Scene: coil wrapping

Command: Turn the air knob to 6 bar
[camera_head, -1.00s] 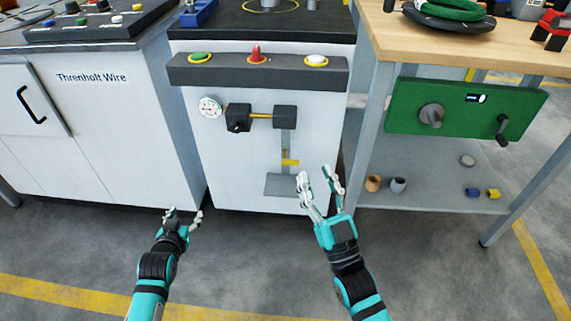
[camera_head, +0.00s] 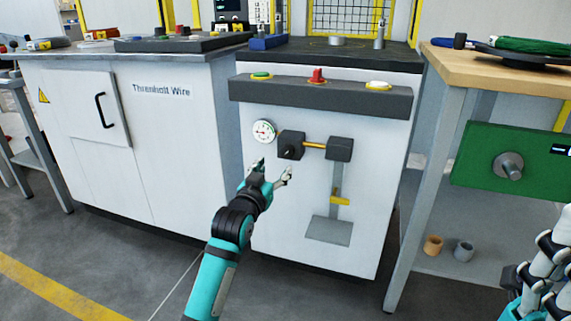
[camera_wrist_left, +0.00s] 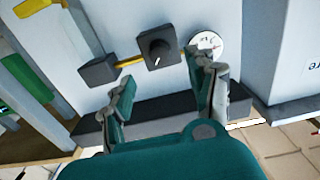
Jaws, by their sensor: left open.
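The air knob is a black dial on a dark block (camera_head: 291,146) on the white machine front, below a button strip. In the left wrist view the round knob (camera_wrist_left: 158,52) shows a white pointer mark. A round white gauge (camera_head: 264,131) sits just left of it; the gauge is partly behind a finger in the wrist view (camera_wrist_left: 206,44). Its reading is too small to tell. My left gripper (camera_head: 272,171) is open and empty, just below and left of the knob, apart from it. My right gripper (camera_head: 545,262) is at the lower right edge, partly cut off.
A yellow rod joins the knob block to a second dark block (camera_head: 340,149), with a grey pedal (camera_head: 328,231) below. The strip above carries a green button, a red knob (camera_head: 317,76) and a white button. A workbench with a green panel (camera_head: 530,165) stands at right.

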